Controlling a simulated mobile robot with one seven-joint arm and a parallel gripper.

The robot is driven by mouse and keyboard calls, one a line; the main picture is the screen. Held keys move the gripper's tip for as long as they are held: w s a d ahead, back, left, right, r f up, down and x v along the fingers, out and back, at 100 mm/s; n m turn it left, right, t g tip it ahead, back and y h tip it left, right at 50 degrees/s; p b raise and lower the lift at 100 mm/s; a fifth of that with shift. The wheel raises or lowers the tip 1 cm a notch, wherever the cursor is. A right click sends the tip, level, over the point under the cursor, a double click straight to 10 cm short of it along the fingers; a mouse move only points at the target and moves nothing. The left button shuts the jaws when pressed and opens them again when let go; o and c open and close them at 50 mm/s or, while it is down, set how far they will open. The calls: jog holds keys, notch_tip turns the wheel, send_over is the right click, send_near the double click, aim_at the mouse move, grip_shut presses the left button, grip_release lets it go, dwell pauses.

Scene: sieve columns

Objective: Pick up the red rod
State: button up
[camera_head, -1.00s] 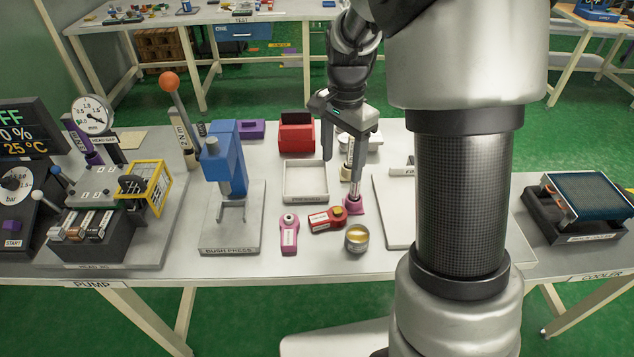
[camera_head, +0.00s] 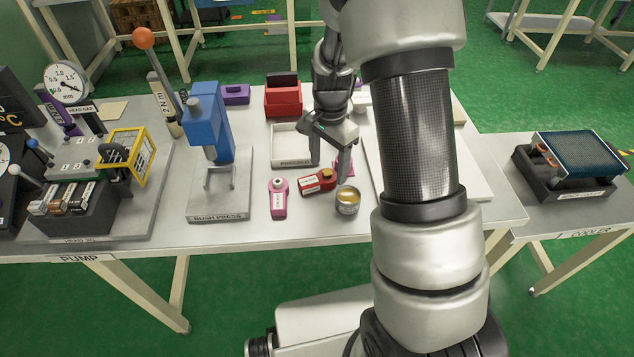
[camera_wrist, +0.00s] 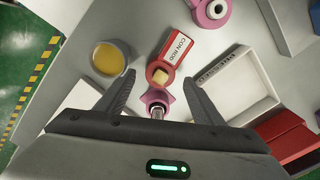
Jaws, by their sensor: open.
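The red rod (camera_head: 319,181) lies flat on the table, and its label reads "CON ROD" in the wrist view (camera_wrist: 178,48). Its near end in that view is a round red ring with a yellow piece on it. My gripper (camera_head: 331,168) is open, pointing down just behind and above the rod's right end. In the wrist view my gripper (camera_wrist: 158,75) has its fingers spread on either side of the rod's ring end, with nothing held between them. A pink holder (camera_wrist: 154,97) with a metal pin sits close under the palm, partly hidden.
A tin with yellow contents (camera_head: 348,199) stands right of the rod. A pink and white tool (camera_head: 278,198) lies to its left. A white tray (camera_head: 276,151) and red box (camera_head: 283,99) are behind. The blue press (camera_head: 206,130) stands further left.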

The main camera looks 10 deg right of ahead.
aim_at(328, 172)
notch_tip(328, 172, down, 3)
jog(key=shift+f, duration=0.1)
jog(key=c, duration=1.2)
notch_tip(328, 172, up, 10)
jog(key=shift+r+p, duration=0.15)
jog(key=shift+p, duration=0.55)
jog(key=shift+c, duration=0.2)
jog(key=s+a+r+n+p, duration=0.2)
jog(key=s+r+n+p, duration=0.1)
jog(key=r+n+p, duration=0.7)
jog(key=n+p, duration=0.1)
jog(key=p, duration=0.2)
jog(key=shift+s+r+n, duration=0.4)
jog(key=shift+f, duration=0.15)
